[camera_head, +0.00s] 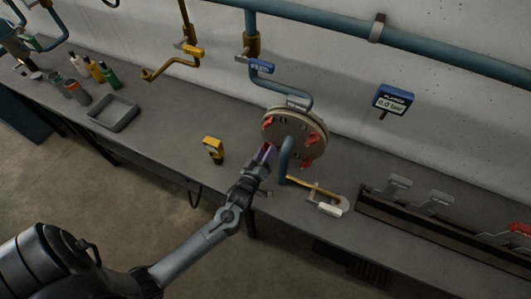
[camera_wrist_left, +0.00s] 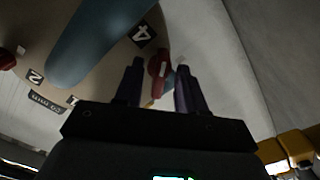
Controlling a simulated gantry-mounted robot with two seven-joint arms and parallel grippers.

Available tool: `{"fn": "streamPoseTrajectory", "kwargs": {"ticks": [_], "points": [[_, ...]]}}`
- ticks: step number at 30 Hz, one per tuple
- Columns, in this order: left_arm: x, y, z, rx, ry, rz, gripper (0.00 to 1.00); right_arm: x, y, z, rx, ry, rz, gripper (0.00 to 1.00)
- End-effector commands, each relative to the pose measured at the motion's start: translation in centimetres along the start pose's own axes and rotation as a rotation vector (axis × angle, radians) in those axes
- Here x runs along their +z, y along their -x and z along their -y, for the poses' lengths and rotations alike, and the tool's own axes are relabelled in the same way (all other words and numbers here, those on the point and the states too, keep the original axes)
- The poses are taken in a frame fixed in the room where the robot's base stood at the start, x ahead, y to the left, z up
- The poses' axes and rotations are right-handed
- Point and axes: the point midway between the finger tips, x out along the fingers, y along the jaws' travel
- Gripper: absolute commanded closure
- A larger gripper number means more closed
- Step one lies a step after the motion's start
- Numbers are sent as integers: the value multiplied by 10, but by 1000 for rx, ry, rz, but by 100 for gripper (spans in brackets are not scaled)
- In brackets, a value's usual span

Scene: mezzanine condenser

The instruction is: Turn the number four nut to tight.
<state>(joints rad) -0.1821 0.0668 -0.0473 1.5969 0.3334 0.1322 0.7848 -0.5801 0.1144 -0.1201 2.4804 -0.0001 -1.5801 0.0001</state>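The round beige flange (camera_head: 281,113) stands upright at the bench's wall side with red nuts around its face; a blue pipe (camera_head: 287,150) comes out of its middle. My left gripper (camera_head: 266,154) is at the flange's lower left edge. In the left wrist view, the red number four nut (camera_wrist_left: 157,72) is beside a black "4" label (camera_wrist_left: 143,34). My left gripper (camera_wrist_left: 160,88) is open, one dark finger on each side of that nut, with narrow gaps visible. Whether the fingertips reach past it is hard to tell. My right gripper is not in view.
A yellow device (camera_head: 213,147) stands on the bench left of the flange. A yellow-handled tool (camera_head: 318,193) lies right of my gripper. A grey tray (camera_head: 113,113) and several bottles are farther left. A blue gauge (camera_head: 394,99) reads 0.0 bar.

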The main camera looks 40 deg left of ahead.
Motion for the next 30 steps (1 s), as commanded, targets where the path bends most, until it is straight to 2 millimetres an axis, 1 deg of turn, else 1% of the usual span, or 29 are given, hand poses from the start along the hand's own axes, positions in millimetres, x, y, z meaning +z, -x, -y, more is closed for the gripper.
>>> {"fn": "streamPoseTrajectory", "kwargs": {"ticks": [1, 6, 8, 20, 26, 30], "points": [[0, 0, 0, 0, 0, 0, 65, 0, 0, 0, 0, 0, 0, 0], [0, 0, 0, 0, 0, 0, 91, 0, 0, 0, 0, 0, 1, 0], [0, 0, 0, 0, 0, 0, 100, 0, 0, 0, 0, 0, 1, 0], [0, 0, 0, 0, -27, 1, 100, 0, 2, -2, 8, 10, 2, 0], [-1, 0, 0, -1, -118, 2, 100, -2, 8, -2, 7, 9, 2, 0], [-1, 0, 0, -2, -222, 3, 100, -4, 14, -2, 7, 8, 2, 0]]}}
